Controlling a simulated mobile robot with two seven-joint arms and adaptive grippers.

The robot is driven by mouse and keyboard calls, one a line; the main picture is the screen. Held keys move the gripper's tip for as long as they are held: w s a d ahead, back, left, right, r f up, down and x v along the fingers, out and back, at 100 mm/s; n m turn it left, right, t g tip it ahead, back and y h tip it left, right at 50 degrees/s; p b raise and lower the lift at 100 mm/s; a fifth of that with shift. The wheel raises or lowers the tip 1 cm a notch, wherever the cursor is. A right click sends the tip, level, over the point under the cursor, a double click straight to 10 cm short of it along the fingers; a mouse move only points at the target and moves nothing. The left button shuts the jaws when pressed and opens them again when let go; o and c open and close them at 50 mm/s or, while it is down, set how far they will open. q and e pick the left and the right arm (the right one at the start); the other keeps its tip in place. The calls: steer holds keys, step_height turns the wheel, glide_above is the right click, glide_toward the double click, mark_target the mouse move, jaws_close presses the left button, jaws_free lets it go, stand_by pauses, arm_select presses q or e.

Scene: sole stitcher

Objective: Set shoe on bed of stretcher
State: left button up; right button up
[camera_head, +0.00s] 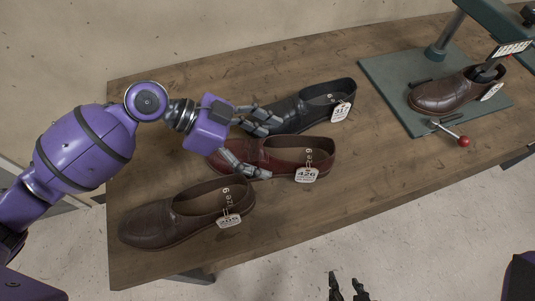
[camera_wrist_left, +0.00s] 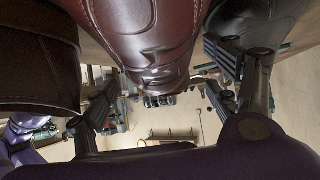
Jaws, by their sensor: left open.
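A dark red shoe (camera_head: 290,155) with a tag reading 426 lies on the wooden table between a black shoe (camera_head: 310,107) and a brown shoe (camera_head: 175,218). My left gripper (camera_head: 268,148) is open over the red shoe's front, one finger towards the black shoe and one towards the brown shoe. In the left wrist view the red shoe (camera_wrist_left: 150,40) shows between the spread fingers; contact is unclear. The green stretcher (camera_head: 385,75) stands at the right, with another brown shoe (camera_head: 445,95) on it. My right gripper (camera_head: 347,287) is open and empty at the bottom edge.
The stretcher has a post (camera_head: 447,35) and a red-knobbed lever (camera_head: 463,141) at its front. The wooden table (camera_head: 385,165) is bare between the red shoe and the stretcher. A wall runs behind the table.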

arm_select(q)
steer(key=shift+d+f, duration=0.35)
steer(key=shift+d, duration=0.2)
steer(key=shift+r, duration=0.1)
steer(key=c, duration=1.8)
